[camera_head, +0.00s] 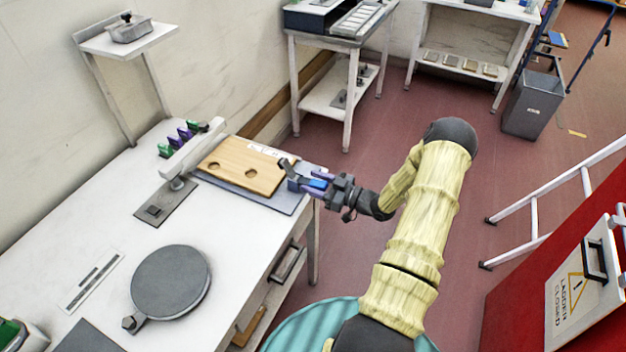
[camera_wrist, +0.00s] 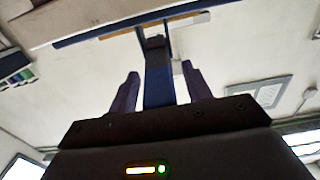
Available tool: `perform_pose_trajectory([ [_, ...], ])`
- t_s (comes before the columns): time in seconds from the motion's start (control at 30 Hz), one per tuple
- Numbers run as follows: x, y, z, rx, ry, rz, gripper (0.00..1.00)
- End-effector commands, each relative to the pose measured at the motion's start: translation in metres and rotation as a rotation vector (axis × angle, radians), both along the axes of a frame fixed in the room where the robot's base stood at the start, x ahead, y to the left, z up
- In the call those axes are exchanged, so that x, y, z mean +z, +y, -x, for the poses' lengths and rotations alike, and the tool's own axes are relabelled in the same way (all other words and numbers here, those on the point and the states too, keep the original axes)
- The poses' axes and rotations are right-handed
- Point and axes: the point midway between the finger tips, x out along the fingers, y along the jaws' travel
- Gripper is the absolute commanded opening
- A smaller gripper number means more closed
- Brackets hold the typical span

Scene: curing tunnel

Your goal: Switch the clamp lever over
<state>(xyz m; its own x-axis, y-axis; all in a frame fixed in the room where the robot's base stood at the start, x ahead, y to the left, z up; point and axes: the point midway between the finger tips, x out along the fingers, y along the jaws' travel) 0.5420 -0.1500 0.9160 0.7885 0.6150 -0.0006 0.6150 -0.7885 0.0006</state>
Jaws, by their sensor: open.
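My gripper (camera_head: 310,180) is at the right edge of the wooden board (camera_head: 243,166). Its two purple fingers are apart; in the wrist view the gripper (camera_wrist: 159,76) shows one finger on each side of a blue bar. This bar looks like the handle of the clamp lever (camera_wrist: 159,82), with a dark piece at its far end by the board edge. Gaps show on both sides of the bar. In the head view, the blue handle (camera_head: 316,183) is partly hidden by the fingers, and a dark clamp part (camera_head: 287,165) sits at the board's edge.
The board lies on a grey plate (camera_head: 288,207) on the white table (camera_head: 60,222). A round grey disc (camera_head: 171,282) lies nearer.

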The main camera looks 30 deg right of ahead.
Motion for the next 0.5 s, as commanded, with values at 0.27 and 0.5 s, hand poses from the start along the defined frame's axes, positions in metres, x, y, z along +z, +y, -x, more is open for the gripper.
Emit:
perform_pose_trajectory([
  [0.27,-0.0004,0.0044,-0.0051,0.0,0.001,-0.001,0.49],
  [0.5,-0.0003,0.0041,-0.0049,0.0,0.001,-0.001,0.2],
])
